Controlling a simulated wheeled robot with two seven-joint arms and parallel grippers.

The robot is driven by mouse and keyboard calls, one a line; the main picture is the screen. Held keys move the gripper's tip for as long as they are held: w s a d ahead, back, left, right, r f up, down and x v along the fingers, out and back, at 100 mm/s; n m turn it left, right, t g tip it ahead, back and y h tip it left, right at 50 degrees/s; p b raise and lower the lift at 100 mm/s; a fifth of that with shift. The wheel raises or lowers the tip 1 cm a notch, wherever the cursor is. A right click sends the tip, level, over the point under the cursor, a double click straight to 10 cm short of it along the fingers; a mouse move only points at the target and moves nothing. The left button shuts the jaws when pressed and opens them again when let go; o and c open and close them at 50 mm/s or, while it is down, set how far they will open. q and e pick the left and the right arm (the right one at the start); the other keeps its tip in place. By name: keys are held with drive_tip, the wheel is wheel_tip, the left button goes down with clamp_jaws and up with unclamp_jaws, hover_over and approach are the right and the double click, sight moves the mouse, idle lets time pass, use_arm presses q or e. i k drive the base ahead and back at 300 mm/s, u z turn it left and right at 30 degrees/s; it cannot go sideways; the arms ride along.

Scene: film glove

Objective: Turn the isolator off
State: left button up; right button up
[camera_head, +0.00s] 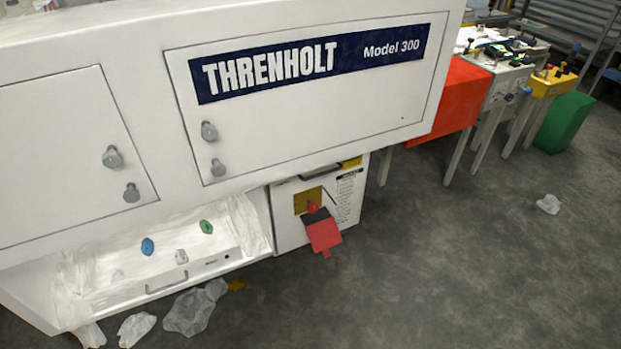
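The isolator appears to be the red knob (313,208) on a yellow plate (308,197), on the front of a white lower box (288,232) under the machine's right end. A dark and red tag-like piece (324,235) hangs just below the knob and partly covers the plate's lower area. The knob is too small to tell which way it is turned. Neither of my grippers is in view.
The white THRENHOLT cabinet (300,130) overhangs the lower box. An open bay (165,250) with plastic film lies left of it. Crumpled film (195,308) lies on the floor in front. A red box (450,105) and benches stand right. The floor at front right is mostly clear.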

sight(312, 208)
drive_tip(key=k, duration=0.55)
drive_tip(key=u, duration=0.35)
drive_tip(key=i, duration=1.8)
drive_tip(key=z, duration=0.15)
